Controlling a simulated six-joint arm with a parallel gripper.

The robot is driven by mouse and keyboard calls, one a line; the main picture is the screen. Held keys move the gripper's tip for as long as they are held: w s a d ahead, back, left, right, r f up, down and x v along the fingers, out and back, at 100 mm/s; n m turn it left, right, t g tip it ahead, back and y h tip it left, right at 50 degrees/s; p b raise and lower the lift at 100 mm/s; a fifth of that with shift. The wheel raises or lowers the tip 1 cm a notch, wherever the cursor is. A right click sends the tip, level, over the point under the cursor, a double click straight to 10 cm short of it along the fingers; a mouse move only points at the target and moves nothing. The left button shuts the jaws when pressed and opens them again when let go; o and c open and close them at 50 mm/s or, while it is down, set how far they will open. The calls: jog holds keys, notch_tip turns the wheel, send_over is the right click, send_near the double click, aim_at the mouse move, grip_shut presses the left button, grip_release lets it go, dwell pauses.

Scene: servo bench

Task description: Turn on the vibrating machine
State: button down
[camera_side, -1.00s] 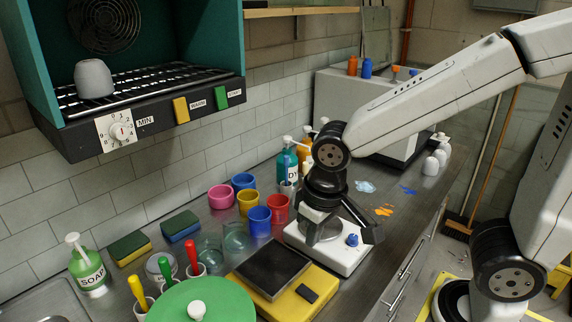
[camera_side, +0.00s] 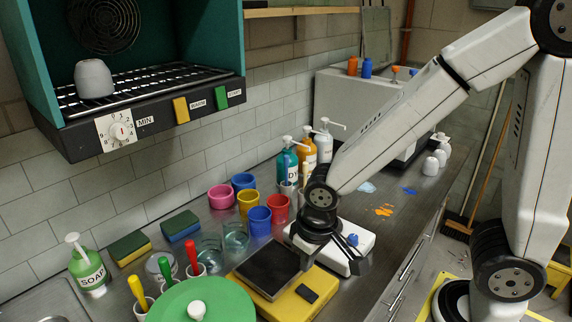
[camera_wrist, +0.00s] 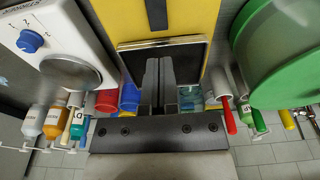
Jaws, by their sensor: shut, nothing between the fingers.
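A yellow machine (camera_side: 283,308) with a dark square plate (camera_side: 262,268) and a black rocker switch (camera_side: 307,293) sits on the bench. In the wrist view its yellow top (camera_wrist: 200,20), plate edge (camera_wrist: 195,48) and switch (camera_wrist: 157,14) show ahead of my fingers. A white machine (camera_side: 357,260) with a blue knob (camera_side: 352,239) stands beside it; its numbered face (camera_wrist: 45,15), knob (camera_wrist: 30,41) and round grey plate (camera_wrist: 72,72) show at left in the wrist view. I cannot tell which is the vibrating machine.
A large green disc (camera_side: 222,300) stands left of the yellow machine. Coloured cups (camera_side: 259,221) and pump bottles (camera_side: 287,160) line the wall behind. A teal hood with a dial (camera_side: 117,130) hangs at upper left. The bench right of the white machine is mostly clear.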

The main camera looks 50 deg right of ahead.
aim_at(301, 288)
jog(key=shift+w+f, duration=0.25)
jog(key=shift+f, duration=1.45)
jog(key=shift+w+f, duration=0.2)
jog(key=shift+f, duration=1.45)
